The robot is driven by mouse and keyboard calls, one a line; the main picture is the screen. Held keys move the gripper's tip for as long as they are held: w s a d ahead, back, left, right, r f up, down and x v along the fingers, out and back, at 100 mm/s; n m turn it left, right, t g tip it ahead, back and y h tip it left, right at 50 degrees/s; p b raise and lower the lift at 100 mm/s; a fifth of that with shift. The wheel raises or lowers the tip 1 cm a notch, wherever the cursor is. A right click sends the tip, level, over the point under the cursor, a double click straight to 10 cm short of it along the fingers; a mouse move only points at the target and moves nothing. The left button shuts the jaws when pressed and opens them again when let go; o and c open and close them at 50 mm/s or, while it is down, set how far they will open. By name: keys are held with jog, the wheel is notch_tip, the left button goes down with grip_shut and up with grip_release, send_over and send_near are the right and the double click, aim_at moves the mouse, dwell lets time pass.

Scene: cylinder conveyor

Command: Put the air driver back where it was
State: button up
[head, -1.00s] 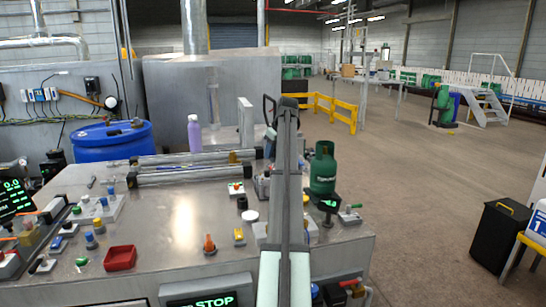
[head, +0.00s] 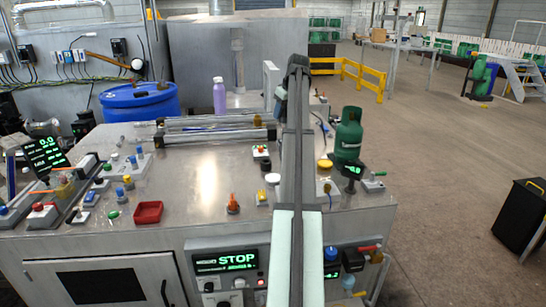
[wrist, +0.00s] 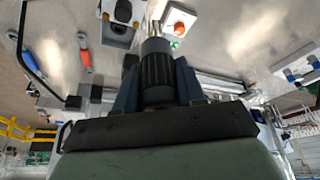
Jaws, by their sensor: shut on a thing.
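My gripper (wrist: 157,85) is shut on a dark ribbed cylinder with a silver tip, which I take to be the air driver (wrist: 156,65). Its two blue-grey fingers press on either side of it in the wrist view. The silver tip points toward the top of that view, over the metal bench top. In the head view my arm stands in front of the right part of the bench and hides most of the gripper and the held tool. I cannot tell which spot the tool came from.
The metal bench (head: 200,180) carries a red tray (head: 148,212), a purple bottle (head: 219,96) and several small buttons and fittings. A green gas bottle (head: 348,135) stands right of my arm. A blue drum (head: 139,105) is behind at left. The bench middle is clear.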

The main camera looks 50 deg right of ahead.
jog(key=w+a+f+n+y, duration=0.15)
jog(key=a+f, duration=0.25)
jog(key=a, duration=0.5)
jog(key=shift+n+h, duration=0.25)
jog(key=shift+n, duration=0.2)
jog(key=shift+a+f, duration=0.15)
jog(key=shift+f, duration=4.65)
jog(key=shift+f, duration=0.1)
jog(key=o, duration=1.2)
jog(key=shift+c, duration=0.2)
jog(key=v, duration=1.2)
